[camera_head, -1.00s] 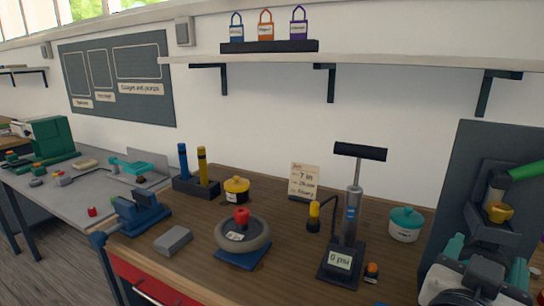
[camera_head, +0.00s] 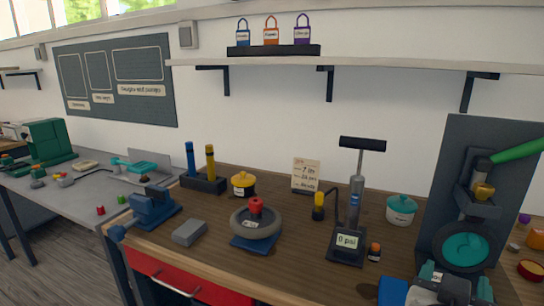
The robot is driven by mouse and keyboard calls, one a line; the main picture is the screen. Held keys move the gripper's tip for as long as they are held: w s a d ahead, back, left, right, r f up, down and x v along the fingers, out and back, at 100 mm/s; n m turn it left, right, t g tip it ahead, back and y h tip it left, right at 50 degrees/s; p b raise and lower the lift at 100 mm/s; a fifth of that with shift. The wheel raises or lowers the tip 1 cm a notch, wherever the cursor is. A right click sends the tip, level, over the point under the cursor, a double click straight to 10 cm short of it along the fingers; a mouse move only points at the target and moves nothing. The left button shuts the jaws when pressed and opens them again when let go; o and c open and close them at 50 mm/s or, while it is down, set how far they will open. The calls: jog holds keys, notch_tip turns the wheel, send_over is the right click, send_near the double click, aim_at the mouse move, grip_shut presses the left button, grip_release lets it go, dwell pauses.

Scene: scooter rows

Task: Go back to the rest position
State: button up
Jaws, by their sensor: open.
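My gripper (camera_head: 448,290), grey with teal parts, is low at the right, cut by the bottom edge of the head view. It is open, and I see nothing held in it. It is in front of the dark upright board with the green-handled press (camera_head: 482,190). A teal disc (camera_head: 465,247) on the press stands just behind it. A blue block (camera_head: 392,291) shows beside it on the left, also cut by the bottom edge.
On the wooden bench (camera_head: 290,268) stand a pump (camera_head: 355,205) reading 0 psi, a small wheel (camera_head: 256,222), a teal pot (camera_head: 400,210), a yellow pot (camera_head: 243,184) and a blue vise (camera_head: 150,208). A shelf (camera_head: 340,63) runs above.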

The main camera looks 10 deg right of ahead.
jog(key=s+f+n+g+y+p, duration=0.1)
jog(key=s+f+n+g+y, duration=0.15)
jog(key=f, duration=0.75)
jog(key=s+f+n+g+y, duration=0.1)
jog(key=s+f+n+y, duration=0.25)
jog(key=f, duration=0.65)
jog(key=s+a+f+n+g+y+p, duration=0.1)
jog(key=s+a+f+g+y, duration=0.4)
jog(key=s+f, duration=0.8)
jog(key=shift+s+a+f+n+y, duration=0.2)
jog(key=shift+s+n+y, duration=0.1)
jog(key=shift+n+y, duration=0.5)
